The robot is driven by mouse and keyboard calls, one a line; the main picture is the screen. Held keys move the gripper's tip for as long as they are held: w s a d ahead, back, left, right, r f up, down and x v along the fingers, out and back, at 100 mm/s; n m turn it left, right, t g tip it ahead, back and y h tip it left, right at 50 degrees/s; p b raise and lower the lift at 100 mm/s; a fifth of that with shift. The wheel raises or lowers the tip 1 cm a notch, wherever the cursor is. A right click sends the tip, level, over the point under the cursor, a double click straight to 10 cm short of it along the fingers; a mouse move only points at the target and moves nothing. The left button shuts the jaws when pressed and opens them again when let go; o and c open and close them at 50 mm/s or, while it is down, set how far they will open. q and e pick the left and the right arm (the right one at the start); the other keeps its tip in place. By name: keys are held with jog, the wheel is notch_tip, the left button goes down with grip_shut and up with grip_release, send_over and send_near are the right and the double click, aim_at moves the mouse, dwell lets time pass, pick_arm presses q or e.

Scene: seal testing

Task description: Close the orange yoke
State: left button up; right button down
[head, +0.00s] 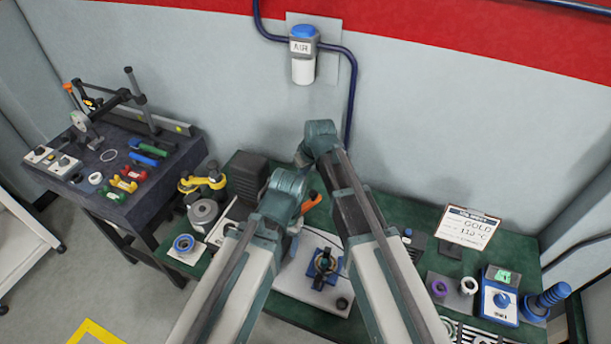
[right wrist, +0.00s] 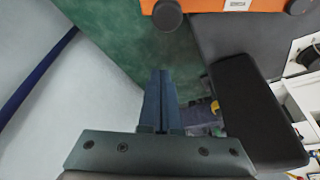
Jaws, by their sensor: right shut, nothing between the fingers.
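An orange part (head: 312,202), which looks like the orange yoke, shows between my two arms in the head view, mostly hidden behind them. Whether it stands open or closed cannot be told. In the right wrist view, an orange body (right wrist: 200,6) with dark round knobs and a white label is cut off by the top edge; I cannot tell if it is the same thing. My right gripper (right wrist: 160,75) is shut and empty, its fingers together below and apart from that orange body in the picture. My left gripper is hidden behind my own arm in the head view.
The green bench (head: 240,163) holds a white plate (head: 312,290) with a dark fixture, a blue ring on a small plate at left, and a sign (head: 469,228) and blue instrument (head: 500,296) at right. A dark block (right wrist: 250,115) lies right of my right gripper.

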pick_arm(q)
jog(key=shift+f, duration=0.55)
pick_arm(e)
jog(key=s+d, duration=0.1)
jog(key=s+d+f, duration=0.1)
jog(key=s, duration=0.1)
jog(key=shift+f, duration=0.1)
jog(key=shift+s+d, duration=0.1)
jog(key=shift+s, duration=0.05)
